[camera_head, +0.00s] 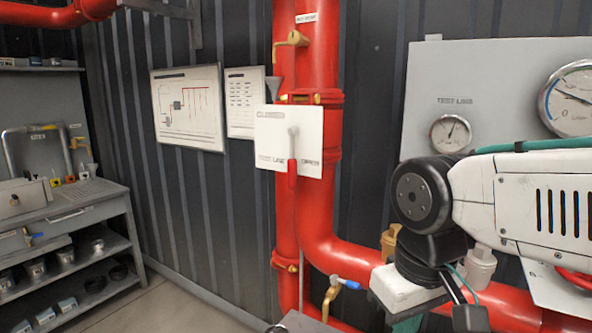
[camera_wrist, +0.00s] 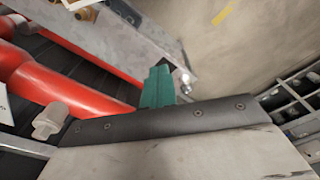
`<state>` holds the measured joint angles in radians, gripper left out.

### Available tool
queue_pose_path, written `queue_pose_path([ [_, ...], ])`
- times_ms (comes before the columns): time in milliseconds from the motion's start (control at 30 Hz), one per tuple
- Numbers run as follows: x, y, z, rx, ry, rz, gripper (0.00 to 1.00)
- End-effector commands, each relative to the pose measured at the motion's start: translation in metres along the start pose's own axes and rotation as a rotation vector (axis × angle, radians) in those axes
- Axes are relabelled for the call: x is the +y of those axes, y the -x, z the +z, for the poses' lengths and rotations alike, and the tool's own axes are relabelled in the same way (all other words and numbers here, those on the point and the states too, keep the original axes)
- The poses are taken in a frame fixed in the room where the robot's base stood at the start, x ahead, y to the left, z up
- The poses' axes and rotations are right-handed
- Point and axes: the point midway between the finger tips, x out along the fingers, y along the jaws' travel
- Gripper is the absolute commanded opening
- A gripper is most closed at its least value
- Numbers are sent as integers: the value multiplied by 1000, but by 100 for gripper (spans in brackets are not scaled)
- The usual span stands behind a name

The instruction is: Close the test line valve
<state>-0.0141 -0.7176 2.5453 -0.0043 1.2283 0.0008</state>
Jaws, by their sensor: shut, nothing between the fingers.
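The test line valve is a white plate (camera_head: 270,135) on the red vertical pipes in the head view. It has a lever with a grey upper arm (camera_head: 293,142) and a red grip (camera_head: 292,174). The lever hangs straight down, toward the lower lettering, which appears to read TEST LINE and OPEN. Lettering at the upper left appears to read CLOSED. My gripper (camera_wrist: 160,76) has teal fingers that are shut and empty in the wrist view. It is low and right of the valve, apart from the lever. The valve lever is not visible in the wrist view.
A small valve with a blue handle (camera_head: 348,284) sits below the plate. Red pipe (camera_head: 365,252) bends right behind my arm. A grey gauge panel (camera_head: 440,80) stands at right. A workbench (camera_head: 70,210) is at left, with open floor (camera_head: 185,302) between.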

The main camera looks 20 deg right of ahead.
Motion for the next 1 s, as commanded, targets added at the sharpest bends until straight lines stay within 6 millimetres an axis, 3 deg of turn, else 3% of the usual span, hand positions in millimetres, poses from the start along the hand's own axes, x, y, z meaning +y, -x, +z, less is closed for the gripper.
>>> queue_pose_path([
  [167, -1, 32, -64, 51, -39, 31, 0],
  [400, -4, 104, -199, 298, -415, 33, 0],
  [533, -6, 141, -249, 430, -630, -20, 0],
  [600, -5, 158, -266, 486, -729, -56, 0],
  [733, -3, 180, -280, 555, -869, -116, 0],
  [1000, -3, 182, -282, 566, -969, -152, 0],
])
